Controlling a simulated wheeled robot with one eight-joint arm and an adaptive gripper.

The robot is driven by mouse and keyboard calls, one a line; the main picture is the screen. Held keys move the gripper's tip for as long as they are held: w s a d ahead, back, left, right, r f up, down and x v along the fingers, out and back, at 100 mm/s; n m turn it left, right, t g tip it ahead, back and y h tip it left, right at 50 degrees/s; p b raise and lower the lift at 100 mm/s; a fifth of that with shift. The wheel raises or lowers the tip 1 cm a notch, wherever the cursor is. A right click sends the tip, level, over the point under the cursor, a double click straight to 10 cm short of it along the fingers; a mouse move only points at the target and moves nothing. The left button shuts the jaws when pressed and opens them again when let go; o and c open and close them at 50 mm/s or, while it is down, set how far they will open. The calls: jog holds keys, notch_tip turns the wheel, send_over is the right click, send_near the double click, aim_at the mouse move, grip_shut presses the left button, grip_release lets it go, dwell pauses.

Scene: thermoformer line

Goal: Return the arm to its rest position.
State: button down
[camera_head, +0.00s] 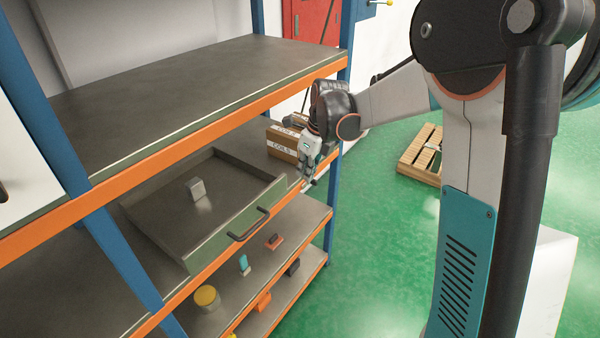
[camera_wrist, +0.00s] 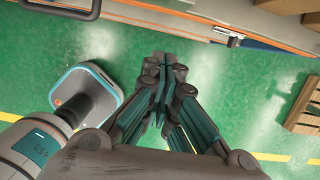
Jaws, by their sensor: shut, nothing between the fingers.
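My arm (camera_head: 400,92) reaches from the right towards the blue and orange shelf rack (camera_head: 190,131). My gripper (camera_head: 308,182) hangs in front of the rack's right end, close to the right side of the open drawer, pointing down. In the wrist view my gripper (camera_wrist: 165,68) has its fingers together with nothing between them, above the green floor. Whether it touches the shelf edge cannot be told.
A pulled-out drawer (camera_head: 235,236) holds a small grey block (camera_head: 196,188). Cardboard boxes (camera_head: 283,142) stand behind my gripper. A wooden pallet (camera_head: 420,155) lies on open green floor.

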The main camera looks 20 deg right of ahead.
jog(key=s+a+r+n+t, duration=0.1)
jog(key=s+r+n, duration=0.4)
jog(key=s+n, duration=0.2)
jog(key=s+a+r+n+t, duration=0.1)
jog(key=s+a+r+n, duration=0.1)
jog(key=s+r+n, duration=0.4)
jog(key=s+f+n+t+h, duration=0.1)
jog(key=s+f+n+t, duration=0.1)
jog(key=s+n, duration=1.3)
jog(key=shift+s+a+f+n+t+h, duration=0.3)
jog(key=shift+s+n+t, duration=0.1)
jog(key=shift+t, duration=0.1)
jog(key=shift+a, duration=0.1)
